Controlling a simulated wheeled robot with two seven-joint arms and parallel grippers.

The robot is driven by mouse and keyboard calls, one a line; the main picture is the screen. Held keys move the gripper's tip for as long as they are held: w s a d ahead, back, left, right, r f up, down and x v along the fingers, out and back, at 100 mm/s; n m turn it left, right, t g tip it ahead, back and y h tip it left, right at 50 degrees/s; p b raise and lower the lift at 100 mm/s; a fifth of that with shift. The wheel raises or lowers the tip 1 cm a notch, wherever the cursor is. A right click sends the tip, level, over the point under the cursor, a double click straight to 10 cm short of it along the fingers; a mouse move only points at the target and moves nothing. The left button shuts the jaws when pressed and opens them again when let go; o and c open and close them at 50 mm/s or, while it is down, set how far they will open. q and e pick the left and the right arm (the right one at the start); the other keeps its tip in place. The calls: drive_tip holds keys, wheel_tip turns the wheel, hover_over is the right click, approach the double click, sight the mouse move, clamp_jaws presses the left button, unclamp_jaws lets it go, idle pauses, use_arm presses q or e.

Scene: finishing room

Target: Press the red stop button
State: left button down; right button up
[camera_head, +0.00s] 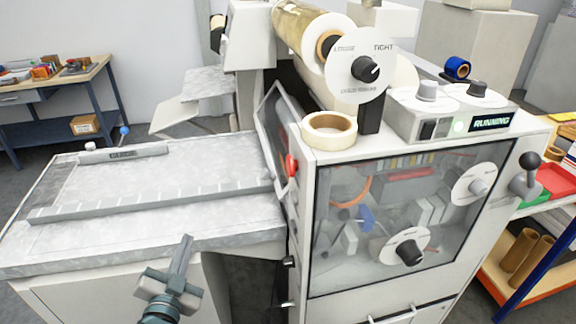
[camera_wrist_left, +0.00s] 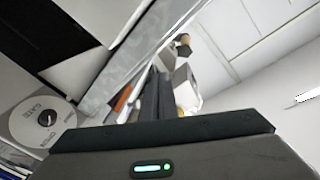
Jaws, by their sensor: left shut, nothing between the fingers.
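A red button-like knob (camera_head: 291,166) sticks out from the left side of the laminating machine (camera_head: 308,215), seen edge-on near the front corner, beside the tilted clear guard (camera_head: 272,120). My left gripper (camera_head: 186,240) is shut and empty. It is in front of the feed table (camera_head: 235,228), to the left of and lower in the picture than the red knob, and clearly apart from it. In the left wrist view the shut fingers (camera_wrist_left: 157,95) point toward machine parts; I cannot make out the red knob there. My right gripper is not in view.
A display (camera_head: 491,122) on top reads RUNNING. A tape roll (camera_head: 329,130) lies on the machine's top edge. A film roll (camera_head: 305,30) is mounted above. A workbench (camera_head: 60,88) stands at left, a shelf (camera_head: 530,280) at right. The space above the feed table is clear.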

sight(293, 166)
use_arm(q)
drive_tip(key=d+r+m+h, duration=0.5)
drive_tip(key=r+m+h, duration=0.3)
drive_tip(key=r+m, duration=0.1)
drive_tip(key=d+r+m+h, duration=0.6)
drive_tip(key=r+m+h, duration=0.2)
drive_tip(key=r, duration=0.2)
drive_tip(key=shift+w+r+m, duration=0.15)
drive_tip(key=shift+w+m, duration=0.05)
drive_tip(key=shift+m, duration=0.2)
drive_tip(key=shift+d, duration=0.25)
drive_tip(key=w+d+p, duration=0.1)
drive_tip(key=w+d, duration=0.1)
drive_tip(key=d, duration=0.6)
drive_tip(key=shift+w, duration=0.15)
drive_tip(key=shift+d, duration=0.25)
idle(0.8)
drive_tip(key=shift+w+d+p, duration=0.1)
drive_tip(key=shift+d+p, duration=0.15)
drive_tip(key=shift+p, duration=0.05)
